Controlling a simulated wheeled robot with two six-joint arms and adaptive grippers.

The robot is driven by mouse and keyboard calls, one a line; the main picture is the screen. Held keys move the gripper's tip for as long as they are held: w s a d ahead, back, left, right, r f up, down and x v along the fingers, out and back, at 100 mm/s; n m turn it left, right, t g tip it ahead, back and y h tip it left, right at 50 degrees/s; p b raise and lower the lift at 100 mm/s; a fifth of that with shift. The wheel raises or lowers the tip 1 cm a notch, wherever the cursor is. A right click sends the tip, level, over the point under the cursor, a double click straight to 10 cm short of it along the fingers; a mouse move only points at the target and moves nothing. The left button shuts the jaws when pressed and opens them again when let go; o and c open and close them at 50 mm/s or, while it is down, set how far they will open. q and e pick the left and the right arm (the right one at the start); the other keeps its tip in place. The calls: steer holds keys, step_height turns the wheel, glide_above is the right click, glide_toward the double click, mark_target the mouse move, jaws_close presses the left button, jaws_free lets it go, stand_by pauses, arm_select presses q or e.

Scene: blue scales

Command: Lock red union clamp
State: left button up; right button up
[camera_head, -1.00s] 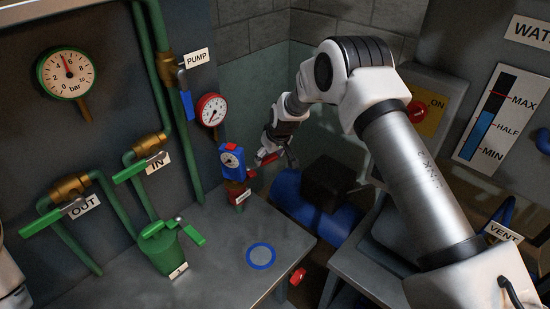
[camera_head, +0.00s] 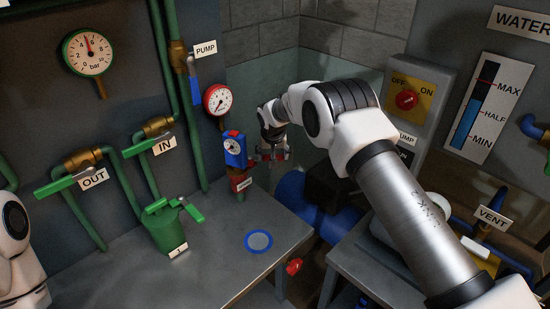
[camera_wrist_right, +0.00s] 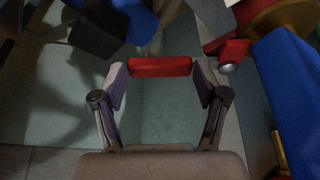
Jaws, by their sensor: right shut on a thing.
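The red union clamp (camera_head: 240,182) sits around the pipe fitting under a blue box with a small dial (camera_head: 234,148), at the table's back edge. A red bar, seemingly its handle, lies between the fingers of my right gripper in the wrist view (camera_wrist_right: 160,66). My right gripper (camera_head: 272,156) is shut on this red bar, just right of the blue box. In the wrist view, a red piece with a round metal end (camera_wrist_right: 234,56) shows beside the right finger, near a blue body. The head view is too small to show how the bar joins the clamp. My left gripper is not in view.
A green can (camera_head: 176,230) stands on the grey table (camera_head: 225,268) beside a blue ring (camera_head: 259,241). A red dial gauge (camera_head: 217,100) is above the blue box. A blue cylindrical machine (camera_head: 325,215) is low behind the table. The front of the table is clear.

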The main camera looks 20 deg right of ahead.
steer(key=shift+s+a+f+m+g+h+b, duration=0.1)
steer(key=shift+s+a+m+g+h+b, duration=0.4)
steer(key=shift+m+b, duration=0.75)
steer(key=shift+s+a+f+m+g+h+b, duration=0.2)
steer(key=shift+s+a+m+b, duration=0.7)
steer(key=shift+m, duration=0.6)
steer(key=shift+s+a+f+m+g+h+b, duration=0.1)
steer(key=shift+s+a+m+g+h+b, duration=0.3)
steer(key=shift+m+b, duration=0.9)
steer(key=shift+a, duration=0.1)
steer(key=o, duration=1.7)
steer(key=shift+w+d, duration=0.2)
steer(key=shift+d, duration=0.05)
steer(key=shift+r, duration=0.1)
